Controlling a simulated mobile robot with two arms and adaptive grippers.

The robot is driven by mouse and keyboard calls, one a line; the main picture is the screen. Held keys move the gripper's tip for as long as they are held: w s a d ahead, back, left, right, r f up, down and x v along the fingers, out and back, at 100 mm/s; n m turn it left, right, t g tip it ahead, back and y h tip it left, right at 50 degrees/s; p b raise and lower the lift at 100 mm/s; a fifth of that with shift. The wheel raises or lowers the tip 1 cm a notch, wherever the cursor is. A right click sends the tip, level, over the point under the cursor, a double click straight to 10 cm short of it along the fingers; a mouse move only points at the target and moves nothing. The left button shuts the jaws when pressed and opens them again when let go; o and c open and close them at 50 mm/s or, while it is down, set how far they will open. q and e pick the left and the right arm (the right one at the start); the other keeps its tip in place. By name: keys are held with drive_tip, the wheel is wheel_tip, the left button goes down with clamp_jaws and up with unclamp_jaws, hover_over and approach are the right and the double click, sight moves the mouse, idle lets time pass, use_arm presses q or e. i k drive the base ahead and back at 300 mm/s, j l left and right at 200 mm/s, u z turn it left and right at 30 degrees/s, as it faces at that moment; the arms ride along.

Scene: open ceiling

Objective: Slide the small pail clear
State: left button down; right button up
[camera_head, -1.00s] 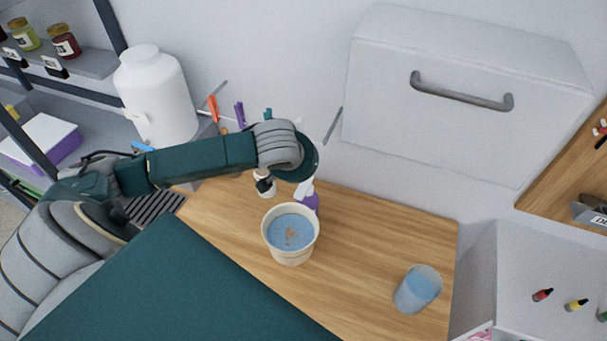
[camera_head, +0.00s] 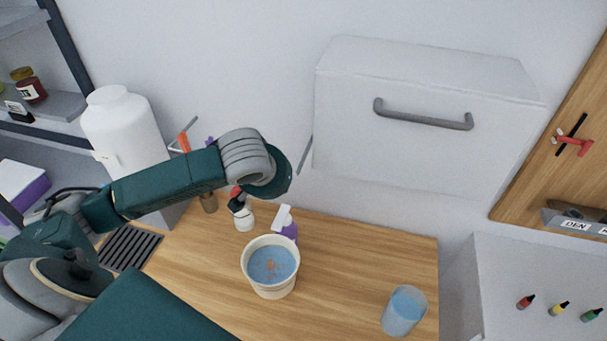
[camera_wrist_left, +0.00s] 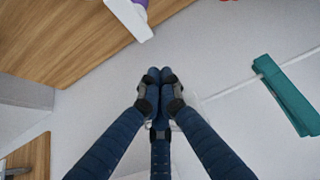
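The small pail (camera_head: 271,283) is a cream tub with blue contents and a brownish patch on top. It stands upright on the wooden counter (camera_head: 340,270), just in front of a purple and white spray bottle (camera_head: 288,226). My left arm reaches in from the left above the counter, its end behind and above the pail; its fingers are hidden in the head view. In the left wrist view my left gripper (camera_wrist_left: 160,78) has its fingertips together with nothing between them. The pail does not show there. My right gripper is not in view.
A white bottle with a red and black top (camera_head: 243,214) stands behind the pail. A white wall box with a handle (camera_head: 425,118) overhangs the back. Counter between pail and cup is clear.

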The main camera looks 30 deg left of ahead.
sight(271, 263)
drive_tip(key=k+l, duration=0.2)
drive_tip(key=k, duration=0.3)
drive_tip(key=k+l, duration=0.15)
drive_tip(key=k, duration=0.3)
drive_tip(key=k+l, duration=0.2)
drive_tip(key=k, duration=0.3)
